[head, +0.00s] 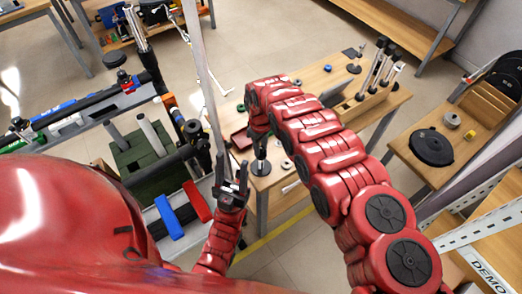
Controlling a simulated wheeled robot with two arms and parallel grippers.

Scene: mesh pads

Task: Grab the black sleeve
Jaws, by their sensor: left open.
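I cannot tell for sure which thing is the black sleeve. A small dark round piece (261,168) sits on the wooden table (262,185), below the end of my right arm. My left gripper (231,172) points up and away, with its two dark fingers apart and nothing seen between them. It is left of the dark piece, in front of the table's left edge. My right gripper (260,140) hangs over the table above the dark piece. It is small and partly hidden by its red arm, so its jaws and any contact are unclear.
A green block (137,160) with grey and black tubes stands left of my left gripper. Red (197,201) and blue (169,217) bars lie nearby. Upright metal-handled tools (378,68) stand at the table's back right. A black disc (431,147) lies on the right-hand table.

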